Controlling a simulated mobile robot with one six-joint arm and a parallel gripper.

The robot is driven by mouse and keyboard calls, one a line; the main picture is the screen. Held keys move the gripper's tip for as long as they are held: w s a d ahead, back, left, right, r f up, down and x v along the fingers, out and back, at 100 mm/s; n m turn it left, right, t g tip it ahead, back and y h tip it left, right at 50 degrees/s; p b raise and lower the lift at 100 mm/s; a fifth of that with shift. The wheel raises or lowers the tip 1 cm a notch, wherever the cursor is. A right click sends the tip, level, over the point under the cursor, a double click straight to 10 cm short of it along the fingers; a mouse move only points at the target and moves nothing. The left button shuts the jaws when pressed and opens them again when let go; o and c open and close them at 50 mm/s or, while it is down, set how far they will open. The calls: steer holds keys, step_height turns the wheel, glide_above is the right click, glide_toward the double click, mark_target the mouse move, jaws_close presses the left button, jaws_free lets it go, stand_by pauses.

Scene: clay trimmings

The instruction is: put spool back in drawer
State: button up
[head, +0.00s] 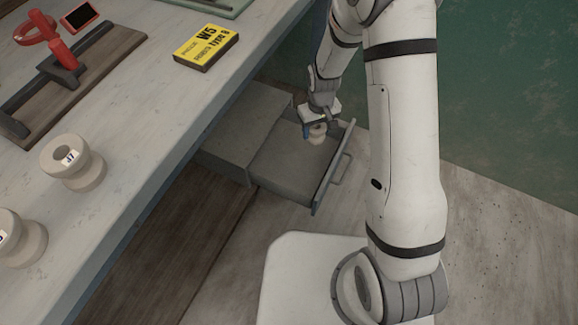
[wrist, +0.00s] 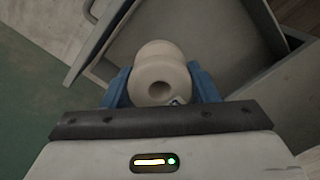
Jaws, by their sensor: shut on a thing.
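My gripper (head: 313,127) is shut on a pale beige spool (head: 317,134), which sits between its blue fingers. The wrist view shows the spool (wrist: 160,75) from its end, with a round hole in the middle and a small label at its lower edge. The grey drawer (head: 268,180) is pulled open below the workbench. The spool is over the drawer's far right part in the head view. The drawer's inside (wrist: 215,30) looks empty where it shows. I cannot tell whether the spool touches the drawer's floor.
Two similar spools, one marked 17 (head: 72,162) and one at the left edge (head: 18,240), stand on the workbench (head: 130,120). A yellow box (head: 206,46) and a red tool on a board (head: 60,50) are there too. The drawer's front has a handle (head: 340,170).

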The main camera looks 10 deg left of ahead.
steer(key=n+b, duration=0.1)
steer(key=b, duration=0.2)
glide_toward(306, 164)
step_height(306, 164, down, 5)
steer(key=b, duration=0.4)
steer(key=shift+f, duration=0.2)
steer(key=o, duration=1.2)
steer(key=shift+o, duration=0.2)
step_height(306, 164, up, 12)
steer(key=p, duration=0.4)
steer(key=shift+r+p, duration=0.25)
steer(key=shift+p, duration=0.1)
